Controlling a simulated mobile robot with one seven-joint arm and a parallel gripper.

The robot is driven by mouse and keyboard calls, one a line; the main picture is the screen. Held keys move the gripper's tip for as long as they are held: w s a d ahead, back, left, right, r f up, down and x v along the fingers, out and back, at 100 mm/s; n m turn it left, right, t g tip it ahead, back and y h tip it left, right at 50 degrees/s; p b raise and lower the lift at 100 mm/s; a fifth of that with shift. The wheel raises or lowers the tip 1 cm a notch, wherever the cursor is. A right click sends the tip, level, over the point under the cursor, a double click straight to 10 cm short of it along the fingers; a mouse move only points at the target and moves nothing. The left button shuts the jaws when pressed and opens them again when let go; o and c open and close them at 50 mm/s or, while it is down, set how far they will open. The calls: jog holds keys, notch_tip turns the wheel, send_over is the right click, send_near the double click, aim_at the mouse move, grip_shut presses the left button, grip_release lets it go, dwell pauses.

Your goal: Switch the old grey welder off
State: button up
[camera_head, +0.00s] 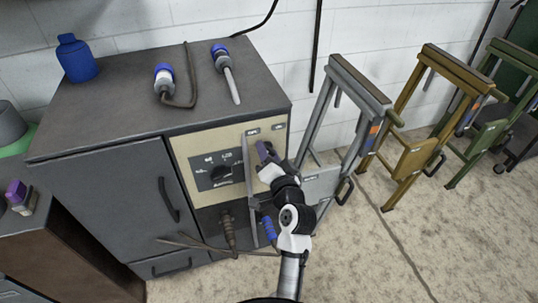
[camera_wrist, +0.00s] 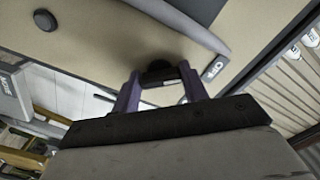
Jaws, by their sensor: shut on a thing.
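The old grey welder (camera_head: 110,110) is a big dark-grey cabinet at the left of the head view, with a beige control panel (camera_head: 188,158) on its front. A black dial plate with a round knob (camera_head: 221,173) sits mid-panel. My gripper (camera_head: 265,150) is at the panel's upper right, below small labels. In the wrist view, its two purple fingers (camera_wrist: 160,85) are shut on a dark switch knob (camera_wrist: 159,70) on the beige panel. The fingers hide most of this knob, so its setting cannot be read. A small label (camera_wrist: 215,68) sits to its right.
A grey upright handle (camera_head: 251,205) rises beside my gripper. Cables hang below the panel. Grey, yellow and green frames (camera_head: 425,125) stand right; the floor before them is clear.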

jog(key=shift+r, duration=0.1)
jog(key=o, duration=1)
jog(key=shift+s, duration=0.2)
